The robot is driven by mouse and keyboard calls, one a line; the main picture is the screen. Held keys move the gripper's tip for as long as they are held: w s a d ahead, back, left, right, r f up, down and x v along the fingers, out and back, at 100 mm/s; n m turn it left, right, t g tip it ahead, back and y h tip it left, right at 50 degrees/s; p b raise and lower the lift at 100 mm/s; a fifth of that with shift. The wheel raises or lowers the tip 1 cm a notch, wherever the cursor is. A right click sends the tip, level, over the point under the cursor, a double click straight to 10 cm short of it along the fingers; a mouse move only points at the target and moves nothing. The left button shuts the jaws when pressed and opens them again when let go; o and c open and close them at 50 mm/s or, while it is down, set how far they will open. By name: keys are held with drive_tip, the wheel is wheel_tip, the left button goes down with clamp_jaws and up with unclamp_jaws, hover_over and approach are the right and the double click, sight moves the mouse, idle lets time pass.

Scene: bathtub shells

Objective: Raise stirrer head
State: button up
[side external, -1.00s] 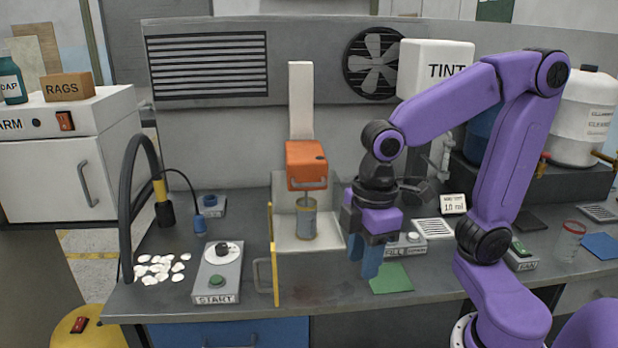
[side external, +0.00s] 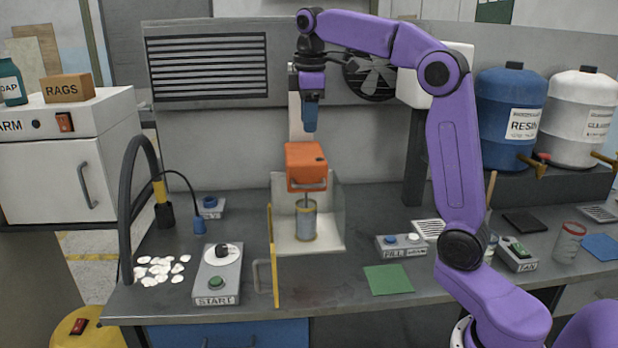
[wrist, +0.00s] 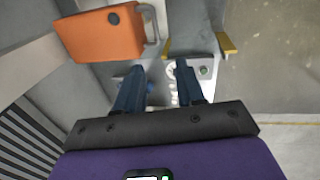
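The stirrer head is an orange box (side external: 306,160) on a pale upright column (side external: 295,112), with a grey bar handle (side external: 309,187) on its front. Its thin rod reaches down into a grey-blue can (side external: 306,222) in a white-floored bay. My gripper (side external: 311,128) points down just above the head, with blue fingers, apart from it as far as I can tell. In the wrist view the fingers (wrist: 159,83) are spread with nothing between them. The orange head (wrist: 100,34) and its handle (wrist: 150,23) show at upper left, beyond the fingertips.
A yellow-edged clear panel (side external: 273,258) stands at the bay's left side. A START box (side external: 216,275) with a dial sits left of it. A FILL box (side external: 402,246) and green pad (side external: 388,280) lie right. A black hose (side external: 128,190) arches at far left.

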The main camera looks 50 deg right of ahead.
sight(309, 185)
drive_tip(key=d+f, duration=0.1)
drive_tip(key=f, duration=0.4)
drive_tip(key=w+d+f, duration=0.1)
drive_tip(key=f, duration=0.5)
drive_tip(key=w+d+f, duration=0.1)
drive_tip(key=f, duration=0.4)
drive_tip(key=shift+w+f, duration=0.2)
drive_tip(key=shift+f, duration=0.15)
clamp_jaws()
drive_tip(key=shift+r, duration=0.1)
